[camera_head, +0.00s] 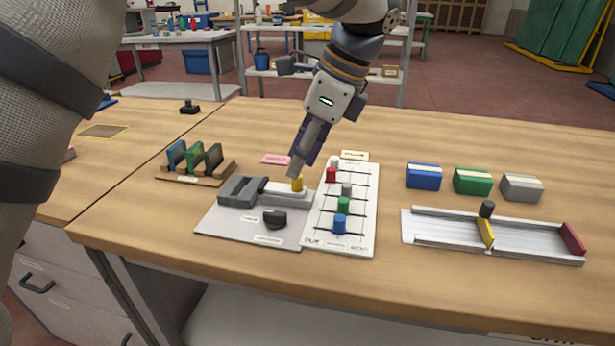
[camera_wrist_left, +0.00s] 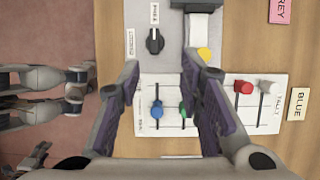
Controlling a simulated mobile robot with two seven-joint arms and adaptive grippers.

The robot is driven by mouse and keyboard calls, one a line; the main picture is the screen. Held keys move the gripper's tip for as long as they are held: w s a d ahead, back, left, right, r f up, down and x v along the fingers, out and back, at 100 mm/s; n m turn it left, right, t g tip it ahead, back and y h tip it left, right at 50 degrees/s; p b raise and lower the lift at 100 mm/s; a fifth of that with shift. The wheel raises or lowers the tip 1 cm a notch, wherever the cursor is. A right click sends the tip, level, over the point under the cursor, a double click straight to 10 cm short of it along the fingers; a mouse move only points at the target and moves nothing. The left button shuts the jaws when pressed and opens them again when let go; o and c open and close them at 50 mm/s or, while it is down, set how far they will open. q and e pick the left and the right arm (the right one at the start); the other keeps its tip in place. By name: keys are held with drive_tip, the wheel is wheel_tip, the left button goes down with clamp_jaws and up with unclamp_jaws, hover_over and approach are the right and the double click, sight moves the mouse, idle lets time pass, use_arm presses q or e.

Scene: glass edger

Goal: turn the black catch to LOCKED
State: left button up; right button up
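The black catch (camera_head: 275,218) is a round knob with a raised grip on the grey plate of the fixture. In the left wrist view the catch (camera_wrist_left: 155,41) lies beyond my fingertips, and its light mark points roughly toward the FREE label (camera_wrist_left: 155,13). The LOCKED label (camera_wrist_left: 131,42) is beside it to the left. My left gripper (camera_head: 299,168) is above the fixture, near the yellow-topped peg (camera_head: 297,184). In the left wrist view my left gripper (camera_wrist_left: 160,72) is open, with nothing between its fingers. My right gripper cannot be made out.
A white slider board (camera_head: 357,215) with several coloured knobs adjoins the plate on the right. A rack (camera_head: 190,179) with upright pieces stands behind left. Blue, green and grey blocks (camera_head: 473,181) and a white channel (camera_head: 450,231) are at right. The wood in front is clear.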

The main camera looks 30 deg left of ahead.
sight(272, 212)
use_arm(q)
drive_tip(key=x, duration=0.7)
drive_tip(key=s+x, duration=0.1)
drive_tip(key=x, duration=0.3)
drive_tip(key=shift+a+f+p, duration=0.2)
drive_tip(key=shift+f+p, duration=0.05)
drive_tip(key=shift+p, duration=0.05)
clamp_jaws()
